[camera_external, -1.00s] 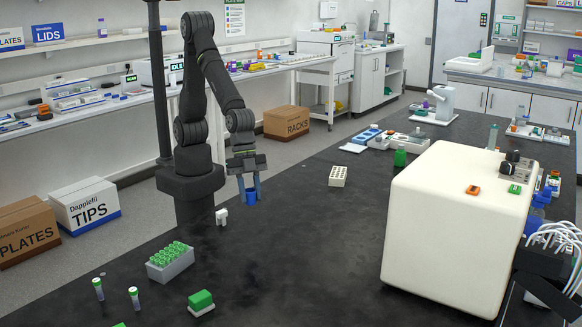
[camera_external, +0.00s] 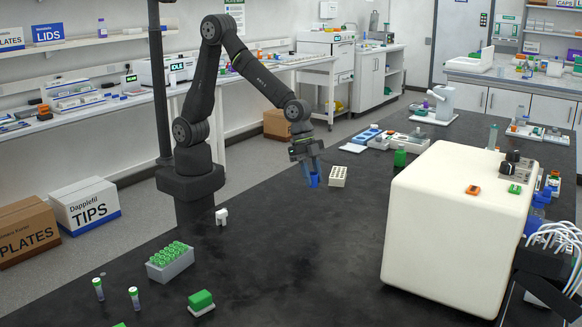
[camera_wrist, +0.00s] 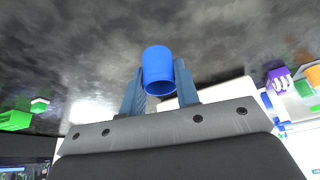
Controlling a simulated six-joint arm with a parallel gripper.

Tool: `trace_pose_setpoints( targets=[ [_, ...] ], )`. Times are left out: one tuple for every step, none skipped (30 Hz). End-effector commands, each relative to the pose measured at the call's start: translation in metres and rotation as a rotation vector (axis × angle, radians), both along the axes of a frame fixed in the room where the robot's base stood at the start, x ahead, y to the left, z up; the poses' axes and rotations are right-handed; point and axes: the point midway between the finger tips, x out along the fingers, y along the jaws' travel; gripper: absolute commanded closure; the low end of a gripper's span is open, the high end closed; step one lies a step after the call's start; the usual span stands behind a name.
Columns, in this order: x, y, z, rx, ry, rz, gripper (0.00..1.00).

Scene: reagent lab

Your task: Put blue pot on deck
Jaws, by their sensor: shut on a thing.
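The blue pot (camera_external: 314,181) is held between the blue fingers of my gripper (camera_external: 311,174), just left of a white rack with holes. In the wrist view the blue pot (camera_wrist: 158,65) sits between the two fingertips of my gripper (camera_wrist: 159,88), with a finger on each side. The pot appears to be above the black bench top, but its exact height is hard to tell. No surface is clearly marked as the deck.
The white rack (camera_external: 338,177) stands close right of the pot. A green bottle (camera_external: 400,157) and a blue tray (camera_external: 368,136) are behind it. A large white machine (camera_external: 450,230) fills the right. A green-capped tube rack (camera_external: 170,262) stands front left. The middle bench is clear.

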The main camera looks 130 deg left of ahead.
Motion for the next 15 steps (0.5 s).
trace_pose_setpoints(
  targets=[
    [0.001, 0.002, 0.000, 0.000, 0.000, 0.009, 0.96],
    [0.002, 0.005, 0.000, 0.000, 0.000, 0.019, 0.96],
    [0.005, 0.011, 0.000, 0.001, 0.001, 0.038, 0.96],
    [0.007, 0.017, 0.000, 0.001, 0.000, 0.061, 0.96],
    [0.010, 0.024, 0.000, 0.001, 0.000, 0.087, 0.96],
    [0.014, 0.036, 0.000, 0.001, 0.000, 0.130, 0.96],
    [0.018, 0.047, 0.000, 0.001, 0.000, 0.169, 0.96],
    [0.022, 0.059, 0.000, 0.001, 0.000, 0.212, 0.96],
    [0.026, 0.076, 0.000, 0.001, 0.000, 0.274, 0.96],
    [0.030, 0.090, 0.000, 0.001, 0.000, 0.323, 0.96],
    [0.032, 0.105, 0.000, 0.002, 0.000, 0.375, 0.96],
    [0.036, 0.124, 0.000, 0.002, -0.001, 0.445, 0.96],
    [0.038, 0.139, 0.000, 0.001, -0.001, 0.495, 0.96],
    [0.040, 0.154, -0.001, 0.002, -0.001, 0.549, 0.96],
    [0.041, 0.174, 0.000, 0.002, -0.001, 0.618, 0.96]
  ],
)
